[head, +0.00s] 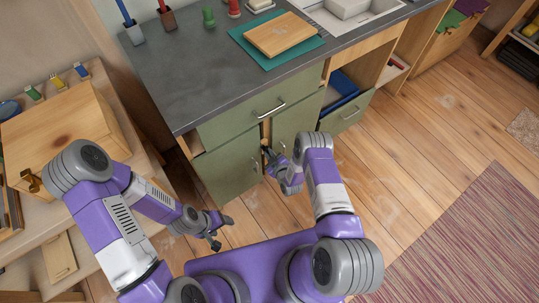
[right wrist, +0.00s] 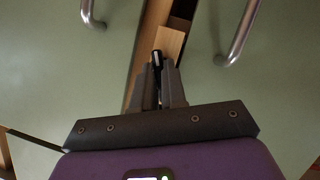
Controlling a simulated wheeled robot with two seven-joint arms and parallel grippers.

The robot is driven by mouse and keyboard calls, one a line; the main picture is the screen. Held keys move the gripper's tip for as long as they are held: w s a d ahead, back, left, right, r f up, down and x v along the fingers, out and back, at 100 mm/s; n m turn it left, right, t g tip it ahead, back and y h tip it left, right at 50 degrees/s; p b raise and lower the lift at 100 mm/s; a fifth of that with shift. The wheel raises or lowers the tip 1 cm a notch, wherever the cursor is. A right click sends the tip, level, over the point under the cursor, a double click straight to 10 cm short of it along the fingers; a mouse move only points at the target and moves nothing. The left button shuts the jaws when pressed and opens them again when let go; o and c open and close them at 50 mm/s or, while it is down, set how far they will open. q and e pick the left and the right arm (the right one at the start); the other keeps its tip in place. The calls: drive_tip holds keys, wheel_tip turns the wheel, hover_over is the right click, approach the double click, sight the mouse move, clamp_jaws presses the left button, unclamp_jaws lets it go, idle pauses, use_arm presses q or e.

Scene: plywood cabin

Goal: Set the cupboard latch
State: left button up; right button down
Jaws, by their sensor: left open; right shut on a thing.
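The green cupboard has a left door (head: 226,170) and a right door (head: 297,122), with a wooden strip between them. In the right wrist view the left door (right wrist: 50,70) and right door (right wrist: 285,95) flank that strip. My right gripper (right wrist: 160,88) is at the strip, its fingers shut on a small black latch knob (right wrist: 157,58); a short wooden block shows just beyond it. In the head view my right gripper (head: 268,155) partly hides this spot. My left gripper (head: 221,230) is open and empty, low in front of the cupboard.
Metal door handles (right wrist: 240,35) stand on both sides of my right gripper. The counter (head: 180,85) overhangs above. A wooden bench (head: 130,150) stands at left.

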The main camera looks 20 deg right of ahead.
drive_tip(key=m+g+y+b, duration=0.1)
drive_tip(key=m+y+b, duration=0.1)
drive_tip(key=m, duration=0.1)
drive_tip(key=shift+d, duration=0.2)
drive_tip(key=shift+m, duration=0.3)
idle(0.4)
drive_tip(key=c, duration=1.2)
unclamp_jaws()
drive_tip(key=p+v, duration=0.3)
drive_tip(key=v, duration=0.4)
drive_tip(key=shift+s+d+r, duration=0.15)
drive_tip(key=shift+s+d, duration=0.05)
drive_tip(key=shift+s, duration=0.05)
